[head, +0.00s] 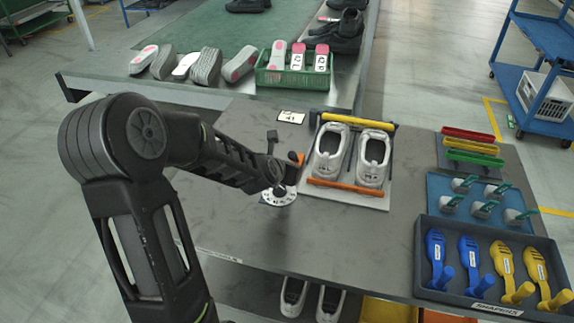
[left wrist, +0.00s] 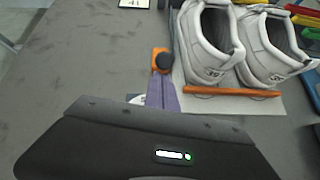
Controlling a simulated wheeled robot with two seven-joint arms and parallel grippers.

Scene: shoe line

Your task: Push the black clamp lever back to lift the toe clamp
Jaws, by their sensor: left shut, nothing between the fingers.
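A pair of light grey shoes (head: 331,155) stands on a white board with a yellow bar (head: 343,119) across the far end and an orange bar (head: 345,187) at the near end. A black round knob by an orange piece (left wrist: 159,53), which looks like the clamp lever, sits left of the shoes. The orange piece shows in the head view (head: 299,157), partly behind my gripper. My left gripper (left wrist: 162,80) is shut and empty, its fingertips close to the orange piece. I cannot tell if they touch. My right gripper is not in view.
A white round disc (head: 279,196) lies below my left gripper. On the right are a dark tray (head: 400,262) of blue and yellow tools and a blue mat (head: 436,190). A green crate (head: 262,80) stands behind. The grey tabletop left of the shoes is mostly clear.

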